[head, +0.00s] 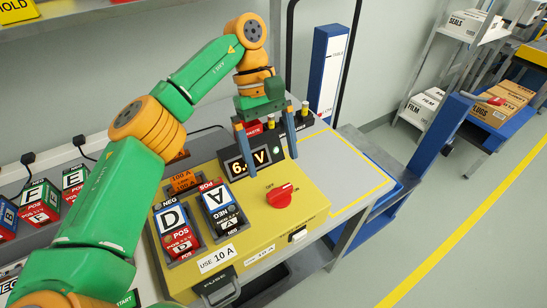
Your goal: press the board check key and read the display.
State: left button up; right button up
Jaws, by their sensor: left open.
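A yellow test board (315,208) stands on the bench in the middle of the view. Its black display (232,168) shows a lit "6." and a "V"; a left gripper finger partly covers the readout, so I cannot read the full figure. My left gripper (273,165) is open and empty above the board's back edge, with one blue finger in front of the display and the other to its right. A small pale key or switch (297,235) sits near the front right edge. I cannot read a "board check" label on it. My right gripper is out of view.
A red OFF/ON knob (280,196) sits right of two lettered blocks, D (172,219) and A (216,201). More lettered blocks (40,202) stand at left. The grey bench top (335,165) at right is clear.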

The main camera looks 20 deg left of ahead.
aim_at(299, 236)
jog(key=k+l, duration=0.25)
jog(key=k, duration=0.2)
jog(key=k+l, duration=0.25)
jog(key=k, duration=0.25)
